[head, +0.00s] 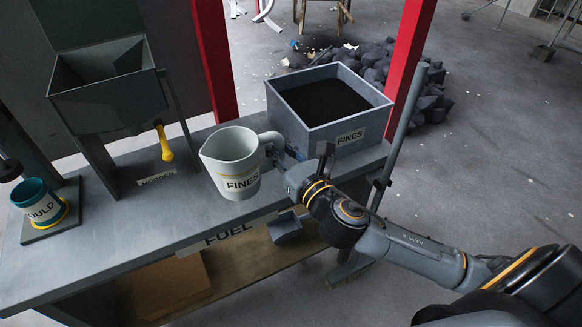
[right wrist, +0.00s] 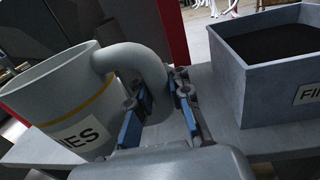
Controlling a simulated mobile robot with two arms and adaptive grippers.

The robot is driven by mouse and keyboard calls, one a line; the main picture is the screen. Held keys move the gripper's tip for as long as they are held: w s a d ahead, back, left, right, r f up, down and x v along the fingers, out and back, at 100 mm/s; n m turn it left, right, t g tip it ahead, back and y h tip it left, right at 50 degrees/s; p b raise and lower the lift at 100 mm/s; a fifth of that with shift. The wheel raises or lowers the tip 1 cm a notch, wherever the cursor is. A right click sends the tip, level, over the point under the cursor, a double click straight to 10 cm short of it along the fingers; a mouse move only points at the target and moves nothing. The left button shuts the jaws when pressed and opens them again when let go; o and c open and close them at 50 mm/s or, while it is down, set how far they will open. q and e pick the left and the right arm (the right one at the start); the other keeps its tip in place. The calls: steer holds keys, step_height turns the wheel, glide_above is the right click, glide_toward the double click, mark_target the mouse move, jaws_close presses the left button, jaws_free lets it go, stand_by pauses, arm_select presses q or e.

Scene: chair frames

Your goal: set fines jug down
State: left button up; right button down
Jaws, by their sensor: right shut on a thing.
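The fines jug (head: 225,168) is a pale grey jug with a FINES label, at the middle of the grey bench (head: 130,225). It looks upright, its base at or just over the bench top; I cannot tell whether it touches. My right gripper (head: 281,153) is shut on the jug's handle, on the jug's right side. In the right wrist view the jug (right wrist: 55,95) is at left, and its curved handle (right wrist: 145,62) runs between the blue-padded fingers of the gripper (right wrist: 160,108). My left gripper is out of view.
A grey FINES bin (head: 345,137) full of dark powder stands right of the jug. Left are a hopper (head: 105,92) with a yellow handle (head: 163,143) and a teal mould cup (head: 37,197). Red posts (head: 410,60) rise behind. Clear bench top lies left of the jug.

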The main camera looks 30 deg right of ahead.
steer(key=shift+s+r, duration=0.1)
steer(key=shift+s, duration=0.05)
steer(key=shift+w+d, duration=0.15)
steer(key=shift+w, duration=0.15)
steer(key=w+d+f+b, duration=0.1)
steer(key=w+f, duration=0.3)
steer(key=w+d+f+b, duration=0.1)
steer(key=w+d+f, duration=0.1)
steer(key=w+f, duration=0.1)
steer(key=w+d+f+b, duration=0.1)
steer(key=w+d+f, duration=0.1)
steer(key=w+f, duration=0.2)
steer(key=shift+w+f, duration=0.35)
steer(key=shift+f, duration=0.4)
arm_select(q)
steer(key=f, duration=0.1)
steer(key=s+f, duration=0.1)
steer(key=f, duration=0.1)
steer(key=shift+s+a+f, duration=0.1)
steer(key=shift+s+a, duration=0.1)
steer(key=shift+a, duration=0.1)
arm_select(e)
steer(key=shift+f, duration=0.15)
